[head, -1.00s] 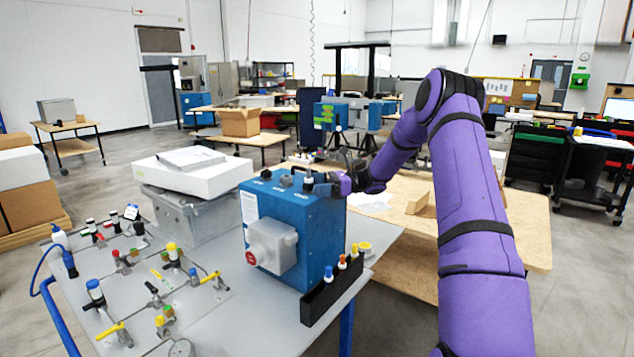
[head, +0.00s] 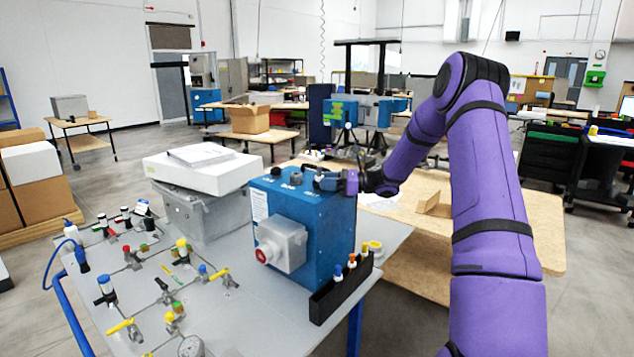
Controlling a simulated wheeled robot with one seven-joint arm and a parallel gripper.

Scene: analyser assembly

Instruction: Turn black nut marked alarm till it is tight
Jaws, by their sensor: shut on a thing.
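The blue analyser box (head: 330,235) stands on the grey table, with a clear-covered red knob (head: 264,254) on its front. Several small dark and grey fittings (head: 296,177) sit along its top. My gripper (head: 322,182) is at the top right edge of the box, reaching in from the right. It is shut on a small dark part there, which I take to be the black alarm nut; the fingers mostly hide it. The alarm marking is too small to read, and I cannot tell how tight the nut is.
A black rack (head: 343,289) with several coloured-cap bottles stands at the box's front right. A panel of valves and tubing covers the table's left. A grey case with a white box (head: 203,172) stands behind left. A wooden bench (head: 500,225) lies beyond the arm.

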